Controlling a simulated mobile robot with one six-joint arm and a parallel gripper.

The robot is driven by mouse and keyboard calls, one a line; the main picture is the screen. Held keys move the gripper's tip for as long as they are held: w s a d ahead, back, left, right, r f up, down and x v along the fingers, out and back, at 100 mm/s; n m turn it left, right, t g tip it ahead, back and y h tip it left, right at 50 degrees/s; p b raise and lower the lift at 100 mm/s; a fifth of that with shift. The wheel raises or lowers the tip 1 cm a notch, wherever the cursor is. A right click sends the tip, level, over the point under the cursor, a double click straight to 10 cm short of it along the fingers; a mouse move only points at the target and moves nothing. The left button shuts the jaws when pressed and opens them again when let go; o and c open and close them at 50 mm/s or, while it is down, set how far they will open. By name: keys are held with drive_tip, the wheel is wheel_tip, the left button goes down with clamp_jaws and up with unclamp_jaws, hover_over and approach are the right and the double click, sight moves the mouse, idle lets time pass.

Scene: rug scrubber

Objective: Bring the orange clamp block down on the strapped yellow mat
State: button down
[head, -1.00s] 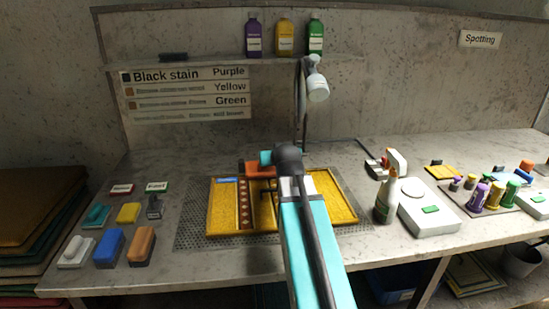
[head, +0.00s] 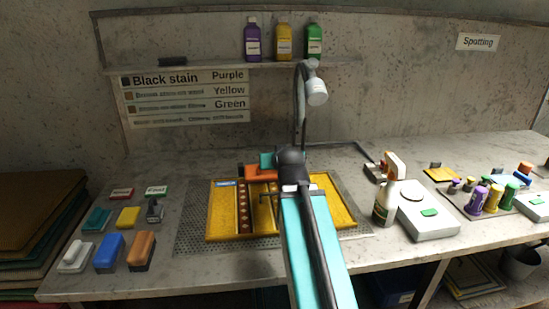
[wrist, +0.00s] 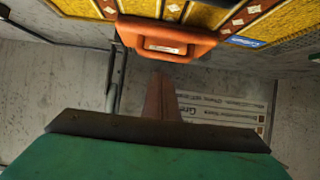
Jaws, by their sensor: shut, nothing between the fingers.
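The yellow mat (head: 221,212) lies on a perforated plate, with a brown diamond-patterned strap (head: 244,207) running across it. The orange clamp block (head: 261,174) is at the mat's far edge; it also shows in the wrist view (wrist: 165,40), beside the mat's edge. I cannot tell whether its underside touches the mat. My gripper (head: 267,160) is shut and empty, just behind the block; its teal body with a dark edge fills the bottom of the wrist view.
A grey hose with a white nozzle (head: 316,92) hangs behind the mat. A spray bottle (head: 385,203) and a white case (head: 429,221) stand to the right. Several brushes and blocks, one of them blue (head: 109,252), lie to the left. Bottles stand on the shelf.

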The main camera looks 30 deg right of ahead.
drive_tip(key=shift+s+a+f+b, duration=0.3)
drive_tip(key=shift+s+b, duration=0.35)
drive_tip(key=shift+b, duration=1.75)
drive_tip(key=shift+s+a+f+b, duration=0.1)
drive_tip(key=shift+s+a+b, duration=0.2)
drive_tip(key=shift+s+b, duration=0.85)
drive_tip(key=shift+s+a+f+b, duration=0.1)
drive_tip(key=shift+s+a+b, duration=0.2)
drive_tip(key=shift+b, duration=1.65)
drive_tip(key=shift+s, duration=0.15)
